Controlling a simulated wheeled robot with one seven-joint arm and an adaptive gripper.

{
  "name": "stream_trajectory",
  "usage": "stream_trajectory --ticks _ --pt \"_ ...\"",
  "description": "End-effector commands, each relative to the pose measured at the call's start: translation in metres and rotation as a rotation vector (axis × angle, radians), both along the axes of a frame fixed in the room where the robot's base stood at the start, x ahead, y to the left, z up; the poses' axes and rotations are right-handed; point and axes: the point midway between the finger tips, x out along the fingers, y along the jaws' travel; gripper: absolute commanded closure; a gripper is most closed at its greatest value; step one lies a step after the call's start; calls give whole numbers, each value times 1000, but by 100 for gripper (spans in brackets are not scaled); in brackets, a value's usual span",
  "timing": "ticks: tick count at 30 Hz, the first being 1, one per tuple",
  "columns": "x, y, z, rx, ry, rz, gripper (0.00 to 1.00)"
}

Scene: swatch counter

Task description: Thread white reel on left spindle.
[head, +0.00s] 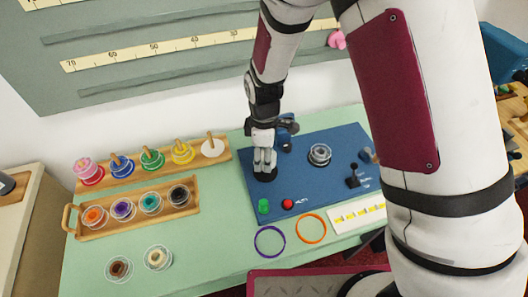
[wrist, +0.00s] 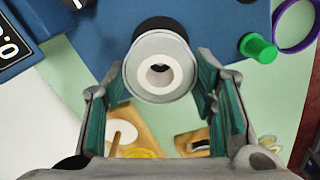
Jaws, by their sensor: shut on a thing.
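The white reel (wrist: 160,60), with a pale hub and a clear rim, is between my gripper's fingers in the wrist view, its round face and centre hole towards the camera. My gripper (head: 265,165) is shut on it and points down over the left of the blue panel (head: 300,184). A round black base (head: 263,177) lies below my gripper there. It also shows just past the reel in the wrist view (wrist: 160,22), partly covered. The left spindle's post is hidden, so I cannot tell whether the reel is around it.
A clear-rimmed reel (head: 320,154) sits on the panel's right fitting. A green knob (head: 263,206), a red button (head: 288,204) and a black lever (head: 353,181) are on the panel. A wooden peg rack (head: 222,157) and a tray (head: 72,218) of reels stand left.

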Motion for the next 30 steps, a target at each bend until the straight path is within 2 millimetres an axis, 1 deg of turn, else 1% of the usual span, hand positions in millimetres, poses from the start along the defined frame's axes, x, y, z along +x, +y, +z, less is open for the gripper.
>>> stream_trajectory --ticks 15,23,24,26,27,30 --pt "0 0 -14 0 1 0 74" --pt "0 0 -15 0 0 0 74" --pt "0 0 -14 0 0 0 42" --pt "0 0 -14 0 0 0 28" --pt "0 0 -14 0 0 0 25" --pt "0 0 -14 0 0 0 25"
